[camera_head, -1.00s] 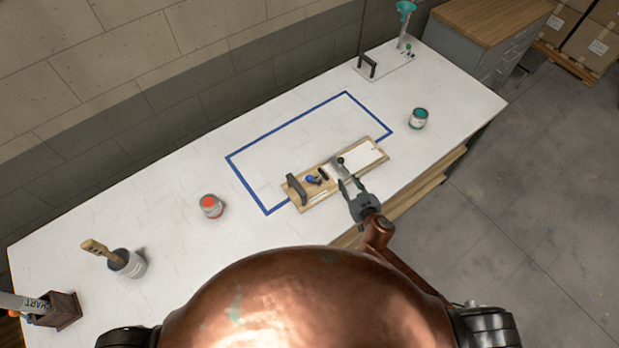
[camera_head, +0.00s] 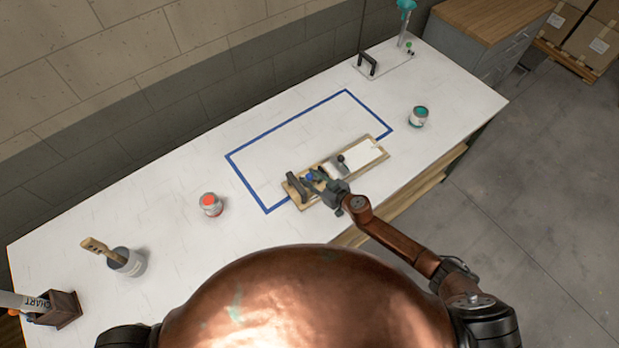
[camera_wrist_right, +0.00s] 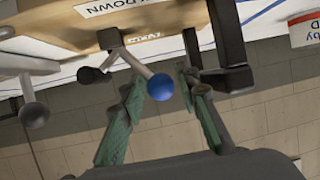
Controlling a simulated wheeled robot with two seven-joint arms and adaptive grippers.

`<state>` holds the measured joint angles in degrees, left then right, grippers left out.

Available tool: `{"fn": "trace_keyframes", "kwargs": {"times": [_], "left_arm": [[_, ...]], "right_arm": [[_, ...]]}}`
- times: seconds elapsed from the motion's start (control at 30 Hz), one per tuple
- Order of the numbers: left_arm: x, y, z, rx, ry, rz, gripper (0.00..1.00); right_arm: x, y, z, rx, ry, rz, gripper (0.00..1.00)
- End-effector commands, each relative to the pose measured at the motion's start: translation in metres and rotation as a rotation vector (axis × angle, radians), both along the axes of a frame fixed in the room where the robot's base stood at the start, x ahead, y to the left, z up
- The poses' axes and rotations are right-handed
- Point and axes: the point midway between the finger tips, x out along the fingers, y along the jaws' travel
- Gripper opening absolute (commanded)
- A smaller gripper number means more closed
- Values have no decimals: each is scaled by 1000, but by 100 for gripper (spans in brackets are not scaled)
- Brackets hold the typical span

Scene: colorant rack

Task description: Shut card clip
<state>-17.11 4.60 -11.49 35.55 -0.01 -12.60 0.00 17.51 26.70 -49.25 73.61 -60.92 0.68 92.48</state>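The wooden board (camera_head: 301,204) lies on the bench, overlapping the blue taped outline. A white card (camera_head: 364,157) is at its right end, with a grey metal clip plate with a dark knob (camera_head: 340,160) at the card's left edge. A lever with a blue ball (camera_wrist_right: 160,87) stands left of the plate; in the head view my gripper partly hides it. My right gripper (camera_head: 314,182) is over the board's left part. In the right wrist view its green fingers (camera_wrist_right: 158,92) are apart, with the blue ball between their tips; contact is unclear. My left gripper is out of view.
A black handle (camera_head: 295,186) rises at the board's left end, close beside my right fingers in the wrist view. A red-topped can (camera_head: 210,205) and a teal-topped can (camera_head: 418,117) stand clear. The blue outline's interior (camera_head: 290,140) is mostly free.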

Motion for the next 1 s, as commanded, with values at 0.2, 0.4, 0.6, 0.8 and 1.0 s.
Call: {"fn": "trace_keyframes", "kwargs": {"times": [0.2, 0.4, 0.6, 0.8, 1.0], "left_arm": [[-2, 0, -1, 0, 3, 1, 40], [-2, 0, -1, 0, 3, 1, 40], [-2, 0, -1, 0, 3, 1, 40], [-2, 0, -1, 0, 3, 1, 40], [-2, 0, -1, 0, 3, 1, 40]], "right_arm": [[3, 2, 0, 1, -1, 0, 30], [3, 2, 0, 0, -1, -1, 23], [2, 2, 0, 0, -1, -1, 9], [2, 2, 0, 0, -1, -1, 0], [2, 2, 0, 1, -1, 0, 0]]}}
